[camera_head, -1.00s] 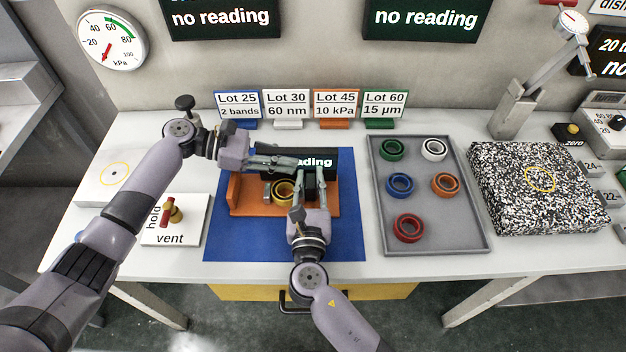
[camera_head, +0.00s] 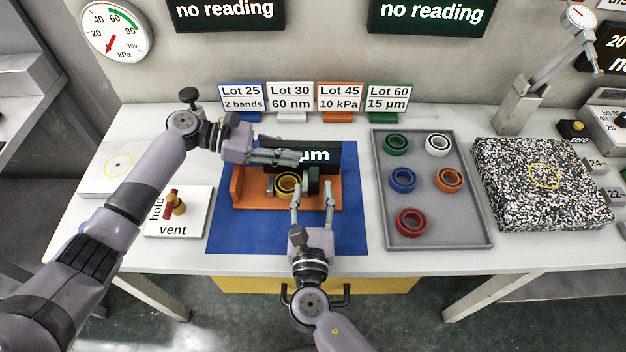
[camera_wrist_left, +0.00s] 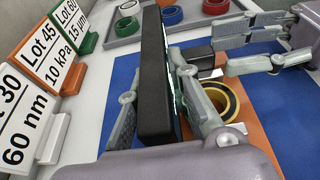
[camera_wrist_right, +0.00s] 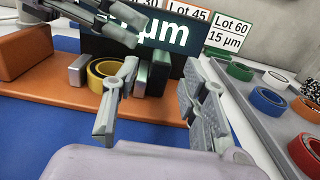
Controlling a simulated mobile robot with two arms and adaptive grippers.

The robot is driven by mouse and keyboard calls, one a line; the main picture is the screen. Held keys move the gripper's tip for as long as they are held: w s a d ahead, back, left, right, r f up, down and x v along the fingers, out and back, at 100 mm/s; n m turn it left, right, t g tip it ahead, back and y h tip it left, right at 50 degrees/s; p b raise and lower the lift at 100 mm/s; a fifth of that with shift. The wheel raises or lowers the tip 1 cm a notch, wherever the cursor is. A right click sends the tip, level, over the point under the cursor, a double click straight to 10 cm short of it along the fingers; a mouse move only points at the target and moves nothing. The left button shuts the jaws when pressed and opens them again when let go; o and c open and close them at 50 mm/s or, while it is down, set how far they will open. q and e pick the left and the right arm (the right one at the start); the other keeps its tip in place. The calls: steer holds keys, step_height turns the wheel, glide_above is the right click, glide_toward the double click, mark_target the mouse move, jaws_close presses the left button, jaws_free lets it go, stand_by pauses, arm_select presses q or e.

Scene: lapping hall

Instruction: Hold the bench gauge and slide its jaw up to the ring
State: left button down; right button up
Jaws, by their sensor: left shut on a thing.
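The bench gauge has an orange base (camera_head: 245,202) on a blue mat and a black display panel (camera_head: 322,155) at its back. The visible part of the display shows "µm". The yellow ring (camera_head: 287,184) sits on the base between a fixed grey block (camera_wrist_right: 77,70) and the dark sliding jaw (camera_head: 313,180). The jaw is close against the ring's right side; a finger partly hides the contact in the right wrist view. My left gripper (camera_head: 300,157) is shut on the display panel, one finger on each face. My right gripper (camera_head: 313,192) is open and empty, in front of the jaw.
A grey tray (camera_head: 433,236) with several coloured rings lies to the right. A speckled block (camera_head: 540,185) stands beyond it. Lot signs (camera_head: 315,98) line the back. A hold/vent valve board (camera_head: 178,222) is on the left.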

steer(key=shift+s, duration=1.25)
arm_select(q)
steer(key=c, duration=1.4)
jaws_free()
steer(key=v, duration=1.2)
